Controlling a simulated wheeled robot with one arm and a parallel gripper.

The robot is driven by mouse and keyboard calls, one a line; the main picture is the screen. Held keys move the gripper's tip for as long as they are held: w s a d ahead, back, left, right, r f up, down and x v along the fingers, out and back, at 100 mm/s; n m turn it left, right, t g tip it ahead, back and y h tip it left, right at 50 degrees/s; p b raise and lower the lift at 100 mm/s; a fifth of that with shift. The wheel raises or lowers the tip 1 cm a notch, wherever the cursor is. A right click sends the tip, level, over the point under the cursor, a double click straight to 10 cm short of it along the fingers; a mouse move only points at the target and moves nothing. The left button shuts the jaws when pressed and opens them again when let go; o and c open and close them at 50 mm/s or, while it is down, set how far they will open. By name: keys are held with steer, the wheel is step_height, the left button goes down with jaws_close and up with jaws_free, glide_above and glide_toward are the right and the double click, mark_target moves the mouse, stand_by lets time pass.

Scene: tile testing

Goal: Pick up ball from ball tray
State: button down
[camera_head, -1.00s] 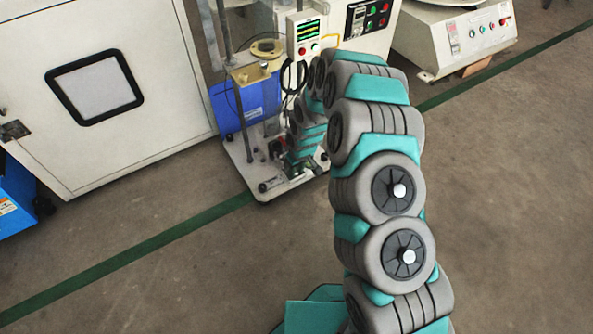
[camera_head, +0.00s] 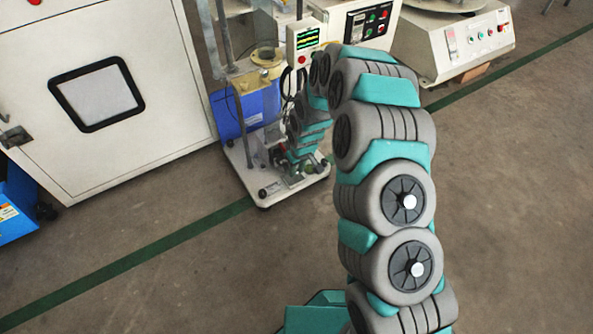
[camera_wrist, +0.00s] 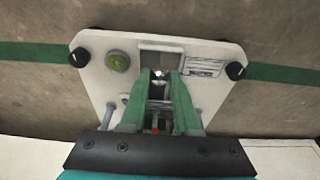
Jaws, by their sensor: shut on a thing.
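In the wrist view, a small shiny metal ball (camera_wrist: 159,75) sits between the tips of my gripper's green fingers (camera_wrist: 159,76). My gripper is shut on it. A grey metal tray (camera_wrist: 161,45) lies just beyond the fingertips on the white machine base. I cannot tell whether the ball is touching the tray or held clear of it. In the head view, my arm reaches down to the machine's white base (camera_head: 262,196). The ball is too small to make out there.
A green round knob (camera_wrist: 118,61) is left of the tray, with black corner feet (camera_wrist: 235,71) at the base edges. In the head view, metal posts and a blue container (camera_head: 232,112) stand close to my arm. The floor at right is open.

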steer(key=r, duration=0.3)
steer(key=r+p, duration=0.1)
steer(key=shift+s+d+r, duration=0.25)
steer(key=shift+s+r, duration=0.1)
steer(key=shift+r, duration=0.05)
steer(key=shift+r, duration=0.1)
